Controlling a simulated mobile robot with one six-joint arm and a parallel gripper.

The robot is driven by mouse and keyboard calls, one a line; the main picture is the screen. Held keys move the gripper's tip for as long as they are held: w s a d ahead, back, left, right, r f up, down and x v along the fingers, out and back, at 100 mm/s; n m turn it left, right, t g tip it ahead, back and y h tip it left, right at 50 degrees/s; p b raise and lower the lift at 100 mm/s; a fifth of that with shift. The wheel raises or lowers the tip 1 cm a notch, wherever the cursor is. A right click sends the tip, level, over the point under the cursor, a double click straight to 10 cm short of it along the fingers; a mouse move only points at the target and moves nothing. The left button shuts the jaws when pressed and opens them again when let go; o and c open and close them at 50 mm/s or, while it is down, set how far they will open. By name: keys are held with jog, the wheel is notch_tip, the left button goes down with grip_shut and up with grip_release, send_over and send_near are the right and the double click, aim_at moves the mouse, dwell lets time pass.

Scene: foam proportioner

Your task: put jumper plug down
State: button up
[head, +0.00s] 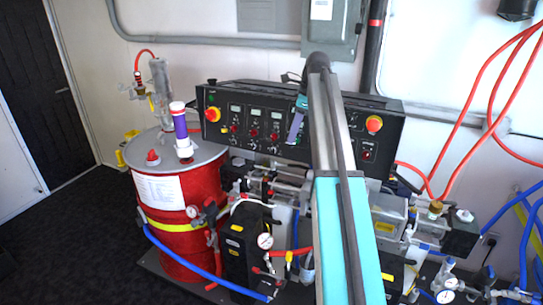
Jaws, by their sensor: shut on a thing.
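My arm reaches up through the middle of the head view to the black control panel (230,112). My gripper (297,122) is at its far end, in front of the panel face, and shows only in part beside the arm. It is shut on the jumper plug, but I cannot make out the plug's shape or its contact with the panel. A small purple and teal piece shows at the gripper; I cannot tell whether it belongs to the gripper. The arm covers part of the panel to the right of the gripper.
A red drum (180,205) with a purple and white cylinder (181,132) on top stands at left. A grey electrical box (331,27) is on the wall above. Pumps, gauges and hoses crowd below the panel. Red hoses (470,100) hang at right. Dark floor is clear at lower left.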

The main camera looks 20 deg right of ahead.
jog(key=d+r+m+t+h+p, duration=0.1)
jog(key=d+r+m, duration=0.4)
jog(key=d+r, duration=0.5)
jog(key=shift+s+d+r+p, duration=0.3)
jog(key=shift+p, duration=0.15)
jog(key=shift+a, duration=0.15)
